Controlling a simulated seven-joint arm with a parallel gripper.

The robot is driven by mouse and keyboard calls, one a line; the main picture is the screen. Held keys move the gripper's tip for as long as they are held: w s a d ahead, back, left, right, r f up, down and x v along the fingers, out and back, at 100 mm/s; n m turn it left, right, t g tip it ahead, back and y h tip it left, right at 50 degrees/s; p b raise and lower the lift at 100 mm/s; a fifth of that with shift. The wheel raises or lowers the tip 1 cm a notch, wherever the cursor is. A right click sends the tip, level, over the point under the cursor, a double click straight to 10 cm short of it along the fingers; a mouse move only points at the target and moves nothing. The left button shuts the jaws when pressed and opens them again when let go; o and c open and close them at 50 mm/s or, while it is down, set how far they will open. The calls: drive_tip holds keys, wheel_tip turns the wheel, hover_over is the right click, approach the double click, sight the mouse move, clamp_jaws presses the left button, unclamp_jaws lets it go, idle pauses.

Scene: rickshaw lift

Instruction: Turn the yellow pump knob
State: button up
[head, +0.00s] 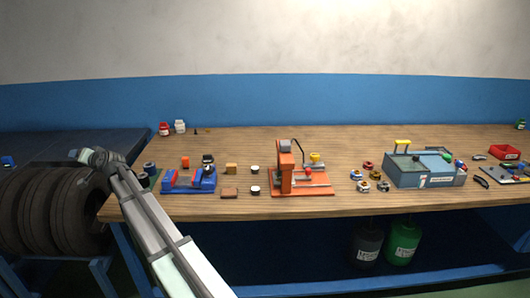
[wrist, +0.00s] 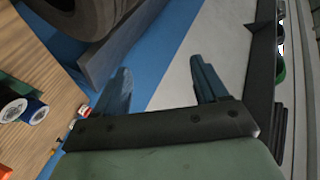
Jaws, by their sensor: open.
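Two yellow parts show in the head view. A small yellow knob-like part (head: 315,157) sits on the orange device (head: 302,190) at the middle of the bench. A yellow T-shaped handle (head: 402,143) stands on top of the grey-blue box machine (head: 418,172) to its right. I cannot tell which is the pump knob. My gripper (wrist: 162,86) has its fingers apart with nothing between them. In the head view, my arm's end is at the far left by the tires, well away from both yellow parts.
The wooden bench (head: 240,209) carries a blue vise-like device (head: 190,181), several small jars and blocks, and a red bin (head: 504,152) at the right. Stacked black tires (head: 40,212) stand at left. A dark canister (head: 367,246) and a green canister (head: 403,242) stand below the bench.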

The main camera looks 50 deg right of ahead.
drive_tip(key=w+d+r+m+t+h, duration=0.1)
drive_tip(key=w+d+r+m+t, duration=0.2)
drive_tip(key=r, duration=0.6)
drive_tip(key=w+d+r+t+h, duration=0.15)
drive_tip(key=w+d+r, duration=0.3)
drive_tip(key=r, duration=0.55)
drive_tip(key=s+d+f+n+g+h, duration=0.1)
drive_tip(key=s+d+f+n+g, duration=0.15)
drive_tip(key=d, duration=1.15)
drive_tip(key=s+d+f+n+g+h, duration=0.15)
drive_tip(key=s+d+f, duration=0.25)
drive_tip(key=d, duration=1.1)
drive_tip(key=n+g+y, duration=0.2)
drive_tip(key=n+g, duration=0.4)
drive_tip(key=g, duration=0.5)
hover_over(315, 155)
drive_tip(key=s, duration=0.6)
wheel_tip(315, 155, down, 14)
drive_tip(key=r, duration=0.1)
drive_tip(key=x, duration=1.3)
drive_tip(key=shift+w+d+f, duration=0.2)
drive_tip(key=shift+w+f, duration=0.05)
